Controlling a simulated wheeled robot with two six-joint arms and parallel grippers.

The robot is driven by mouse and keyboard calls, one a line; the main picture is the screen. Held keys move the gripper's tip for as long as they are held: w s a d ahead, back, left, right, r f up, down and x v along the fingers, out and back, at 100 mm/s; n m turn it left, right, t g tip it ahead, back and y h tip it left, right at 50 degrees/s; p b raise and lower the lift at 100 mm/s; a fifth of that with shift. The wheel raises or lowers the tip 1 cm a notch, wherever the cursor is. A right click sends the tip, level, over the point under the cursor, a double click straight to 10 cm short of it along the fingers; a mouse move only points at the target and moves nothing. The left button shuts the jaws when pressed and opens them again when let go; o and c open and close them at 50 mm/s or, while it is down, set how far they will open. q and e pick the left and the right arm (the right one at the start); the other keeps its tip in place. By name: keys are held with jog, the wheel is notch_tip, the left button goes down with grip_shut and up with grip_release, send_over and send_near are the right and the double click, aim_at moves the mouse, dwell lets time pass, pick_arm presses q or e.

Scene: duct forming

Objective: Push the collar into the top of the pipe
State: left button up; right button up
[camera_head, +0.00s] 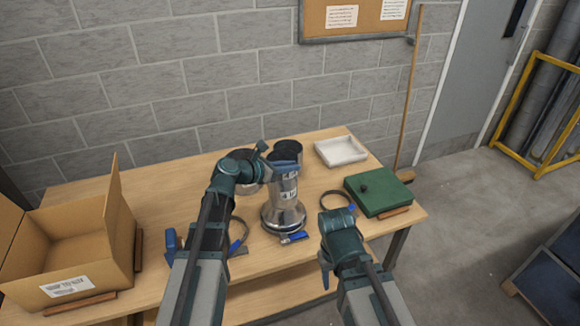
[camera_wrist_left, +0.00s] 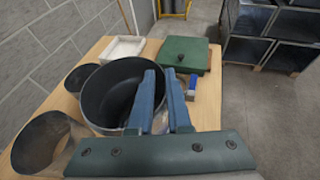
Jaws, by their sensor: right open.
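The metal pipe (camera_head: 284,216) stands upright on the workbench, with printed labels on its upper part. The collar (camera_wrist_left: 112,92) shows in the left wrist view as a wide round opening with a dark inside. My left gripper (camera_head: 286,163) is at the pipe's top; its two blue fingers (camera_wrist_left: 162,103) straddle the collar's near-right wall and are shut on it. The fingers and arm hide part of the joint, so how deep the collar sits cannot be told. My right gripper (camera_head: 325,272) is open and empty, low to the right of the pipe, fingers mostly hidden.
Dark cylinders (camera_head: 288,150) stand behind the pipe. A white tray (camera_head: 341,151), a green box (camera_head: 379,193) and a black ring (camera_head: 338,200) lie to the right. A blue-handled clamp (camera_head: 294,238) is at the pipe's base. An open cardboard box (camera_head: 85,250) stands left.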

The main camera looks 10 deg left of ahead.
pick_arm(q)
jog(key=o, duration=0.5)
jog(key=shift+o, duration=0.2)
jog(key=p+v, duration=0.5)
jog(key=v, duration=0.9)
jog(key=shift+d, duration=0.1)
